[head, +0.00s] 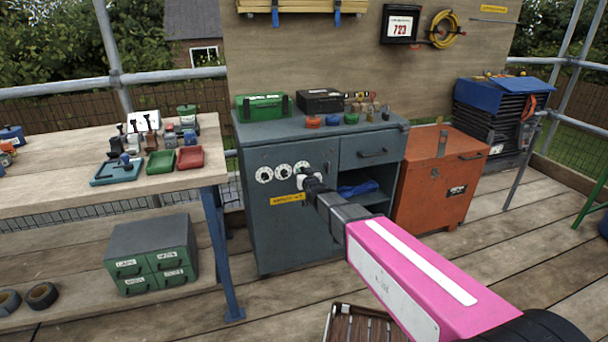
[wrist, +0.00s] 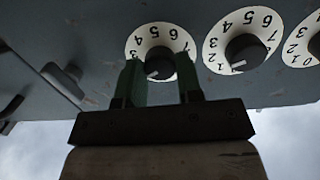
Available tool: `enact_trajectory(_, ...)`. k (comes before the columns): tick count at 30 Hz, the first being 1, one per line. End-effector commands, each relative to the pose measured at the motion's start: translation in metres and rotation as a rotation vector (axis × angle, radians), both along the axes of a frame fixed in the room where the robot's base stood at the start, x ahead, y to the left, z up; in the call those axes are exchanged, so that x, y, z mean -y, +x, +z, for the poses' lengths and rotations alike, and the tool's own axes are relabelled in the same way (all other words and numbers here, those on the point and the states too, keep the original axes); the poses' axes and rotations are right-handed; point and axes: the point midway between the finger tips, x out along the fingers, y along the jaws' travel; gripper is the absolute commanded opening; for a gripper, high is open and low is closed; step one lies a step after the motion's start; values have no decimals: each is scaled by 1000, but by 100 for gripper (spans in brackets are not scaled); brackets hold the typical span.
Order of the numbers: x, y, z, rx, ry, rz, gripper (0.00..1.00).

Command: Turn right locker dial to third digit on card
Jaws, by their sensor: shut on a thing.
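The grey locker cabinet (head: 263,230) has three white dials in a row: left (head: 264,174), middle (head: 283,171) and right (head: 302,166). My gripper (head: 308,178) reaches the right dial and partly covers it. In the wrist view, which is upside down, my gripper (wrist: 160,82) has its two green fingers shut on the right dial's black knob (wrist: 160,62). The fingers hide part of its number ring; 4, 5 and 6 show. A white pointer mark shows low on the knob. The middle dial (wrist: 243,50) stands beside it, clear. The card (head: 400,28) reads 723.
A yellow label (head: 288,199) is under the dials. A drawer (head: 370,151) and an open shelf with blue cloth (head: 358,188) are to the right. An orange chest (head: 437,185) stands beside the cabinet. A workbench (head: 90,189) with tools is at left.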

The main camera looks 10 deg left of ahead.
Motion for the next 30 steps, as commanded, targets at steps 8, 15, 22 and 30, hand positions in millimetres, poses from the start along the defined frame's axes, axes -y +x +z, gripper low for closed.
enact_trajectory(8, 0, 0, 0, -137, 220, 0, 9)
enact_trajectory(15, 1, 0, 0, -248, 402, 0, 9)
enact_trajectory(22, 1, 1, 0, -330, 537, -1, 9)
enact_trajectory(30, 1, 1, 0, -385, 628, 0, 9)
